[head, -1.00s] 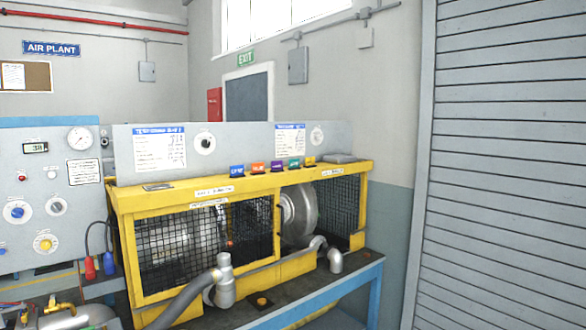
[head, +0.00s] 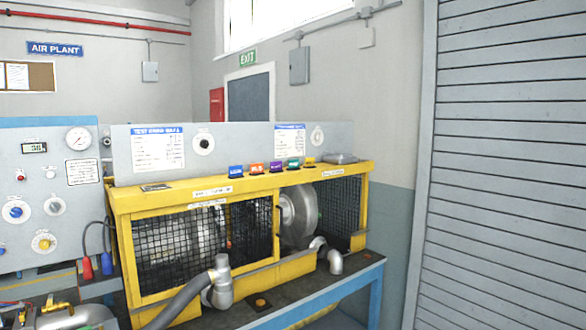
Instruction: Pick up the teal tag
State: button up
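The teal tag (head: 294,163) stands in a row of coloured tags along the top of the yellow blower frame (head: 180,197). It sits between the purple tag (head: 276,165) and the yellow tag (head: 309,161). The orange tag (head: 256,168) and the blue tag (head: 236,171) are further left in the row. My gripper does not show in this view.
A grey panel (head: 225,147) with printed sheets rises behind the tags. A hose and metal pipe (head: 221,284) stand in front of the mesh guard. A roller shutter (head: 510,170) fills the right side.

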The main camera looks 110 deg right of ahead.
aim_at(293, 164)
jog(key=k, duration=2.95)
jog(key=z, duration=1.8)
